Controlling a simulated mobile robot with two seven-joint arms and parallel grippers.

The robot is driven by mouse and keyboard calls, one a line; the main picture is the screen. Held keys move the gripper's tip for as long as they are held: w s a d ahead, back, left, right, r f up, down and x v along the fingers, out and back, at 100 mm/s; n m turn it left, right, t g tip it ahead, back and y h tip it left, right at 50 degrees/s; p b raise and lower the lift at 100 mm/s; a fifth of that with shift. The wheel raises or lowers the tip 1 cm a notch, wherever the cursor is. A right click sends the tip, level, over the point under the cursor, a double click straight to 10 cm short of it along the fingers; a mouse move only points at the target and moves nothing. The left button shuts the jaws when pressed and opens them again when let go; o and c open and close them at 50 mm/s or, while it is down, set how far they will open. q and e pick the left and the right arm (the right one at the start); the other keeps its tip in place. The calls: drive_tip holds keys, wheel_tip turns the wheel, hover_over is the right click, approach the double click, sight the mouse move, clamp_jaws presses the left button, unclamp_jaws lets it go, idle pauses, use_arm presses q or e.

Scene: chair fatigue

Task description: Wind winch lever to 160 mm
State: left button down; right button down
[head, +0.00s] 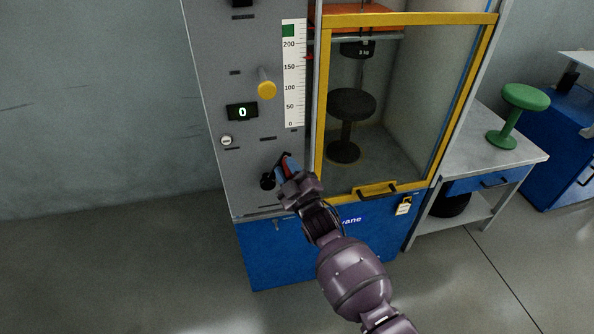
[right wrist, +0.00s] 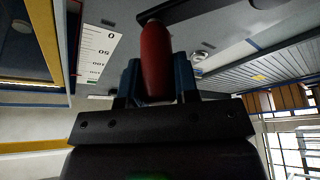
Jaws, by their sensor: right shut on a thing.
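The winch lever has a dark hub (head: 267,181) low on the grey machine panel (head: 222,60). My right gripper (head: 289,168) is shut on its red handle. In the right wrist view the red handle (right wrist: 155,60) stands between the two blue fingers of the right gripper (right wrist: 158,85). The white scale (head: 294,75) runs from 0 at the bottom to above 200. A small red mark (head: 309,57) shows beside the scale, between 150 and 200; its exact reading is too small to tell. The scale's low end also shows in the right wrist view (right wrist: 98,50). My left gripper is out of view.
A yellow-framed guard door (head: 409,19) closes the chamber, with a black stool (head: 351,104) inside under an orange crosspiece (head: 350,17). A yellow knob (head: 267,90) and a display reading 0 (head: 242,112) are above the lever. A green stool (head: 525,97) stands on the right-hand bench (head: 470,145).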

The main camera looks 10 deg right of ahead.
drive_tip(key=shift+a+r+n+g+y+p, duration=0.2)
drive_tip(key=shift+a+r+n+g+p, duration=0.1)
drive_tip(key=shift+a+n, duration=0.35)
drive_tip(key=shift+a+r+n+g+y+p, duration=0.25)
drive_tip(key=shift+a+n, duration=0.2)
drive_tip(key=shift+n, duration=0.4)
drive_tip(key=shift+f, duration=0.1)
drive_tip(key=c, duration=0.9)
unclamp_jaws()
drive_tip(key=shift+o, duration=0.2)
drive_tip(key=p+v, duration=0.1)
drive_tip(key=v, duration=1)
